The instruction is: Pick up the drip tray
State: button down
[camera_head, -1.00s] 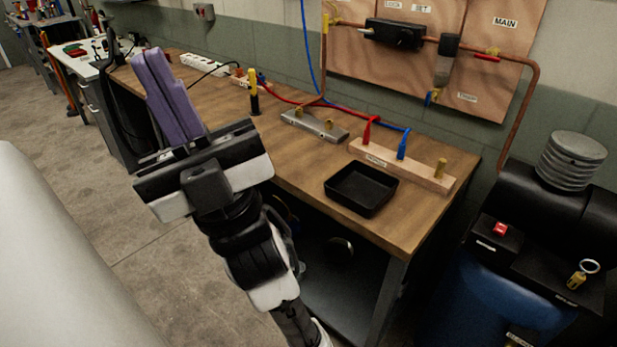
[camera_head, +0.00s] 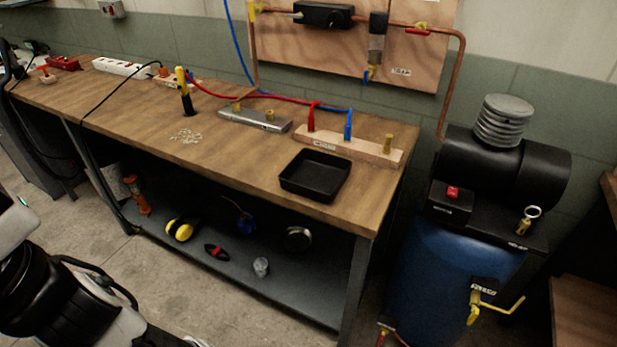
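The drip tray (camera_head: 316,194) is a black, shallow, square tray with raised walls. It looks empty and sits on the right part of the wooden workbench (camera_head: 245,170), close to the front edge. My gripper is out of the picture. Only part of my arm shows at the lower left, well apart from the tray.
A wooden block (camera_head: 345,148) with red, blue and brass fittings stands just behind the tray, and a grey metal bar (camera_head: 255,121) lies behind left. A yellow-black tool (camera_head: 186,92) stands farther left. A blue tank (camera_head: 455,265) stands right of the bench.

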aim_at(314, 175)
jog(key=k+j+z, duration=0.1)
jog(key=j+z, duration=0.15)
jog(key=z, duration=0.15)
jog(key=k+j+z, duration=0.15)
jog(key=z, duration=0.25)
jog(key=j, duration=0.1)
